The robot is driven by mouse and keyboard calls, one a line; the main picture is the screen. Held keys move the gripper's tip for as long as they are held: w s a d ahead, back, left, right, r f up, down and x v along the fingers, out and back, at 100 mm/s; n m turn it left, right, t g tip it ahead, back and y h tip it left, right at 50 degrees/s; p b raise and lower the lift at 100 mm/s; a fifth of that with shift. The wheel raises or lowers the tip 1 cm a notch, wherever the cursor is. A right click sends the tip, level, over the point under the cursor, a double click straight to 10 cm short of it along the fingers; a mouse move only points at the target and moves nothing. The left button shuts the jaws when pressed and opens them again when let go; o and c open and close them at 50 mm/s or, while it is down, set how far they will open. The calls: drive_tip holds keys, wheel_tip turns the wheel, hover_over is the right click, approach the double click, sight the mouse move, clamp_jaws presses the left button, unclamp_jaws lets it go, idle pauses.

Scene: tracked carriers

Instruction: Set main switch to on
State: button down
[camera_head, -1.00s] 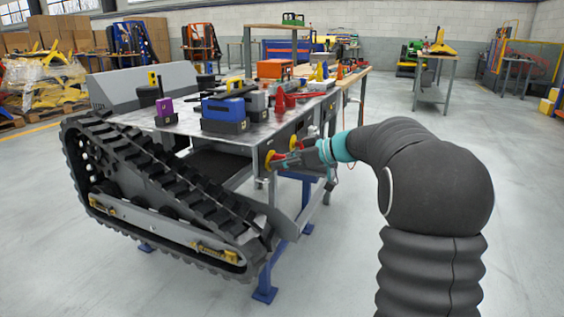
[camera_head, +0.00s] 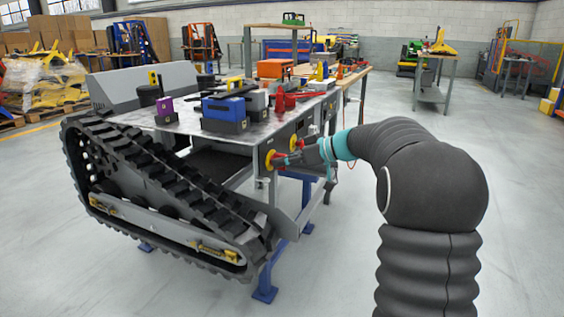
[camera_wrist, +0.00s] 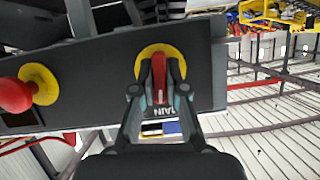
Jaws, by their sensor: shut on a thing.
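The main switch is a red handle (camera_wrist: 160,80) on a round yellow plate (camera_wrist: 149,57), set in the dark side panel of the tracked carrier. Lettering ending in "AIN" shows beside it in the wrist view. My gripper (camera_wrist: 159,95) is shut on the red handle, one finger on each side. In the head view the yellow plate (camera_head: 269,160) shows at the tip of my gripper (camera_head: 283,160), on the panel's near end. The fingers partly hide the handle and label.
A red mushroom button (camera_wrist: 15,95) on a yellow plate sits left on the same panel. The carrier's track (camera_head: 160,190) runs along its near side. Blue, purple and red parts lie on the carrier's top (camera_head: 180,126). The floor right of my arm is clear.

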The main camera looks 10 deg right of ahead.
drive_tip(key=m+g+y, duration=0.1)
drive_tip(key=m, duration=0.2)
drive_tip(key=shift+w+d, duration=0.15)
drive_tip(key=m+g+y+p, duration=0.1)
drive_tip(key=m+y+p, duration=0.1)
drive_tip(key=m, duration=0.1)
drive_tip(key=shift+r+g, duration=0.1)
drive_tip(key=shift+g, duration=0.3)
drive_tip(key=m+y+p, duration=0.1)
drive_tip(key=m, duration=0.2)
drive_tip(key=shift+w+d+p, duration=0.1)
drive_tip(key=shift+p, duration=0.3)
drive_tip(key=shift+f+m+y+p, duration=0.2)
drive_tip(key=shift+m+y+p, duration=0.7)
drive_tip(key=shift+m, duration=0.8)
drive_tip(key=c, duration=1.3)
unclamp_jaws()
drive_tip(key=shift+o, duration=0.5)
drive_tip(key=shift+f, duration=0.1)
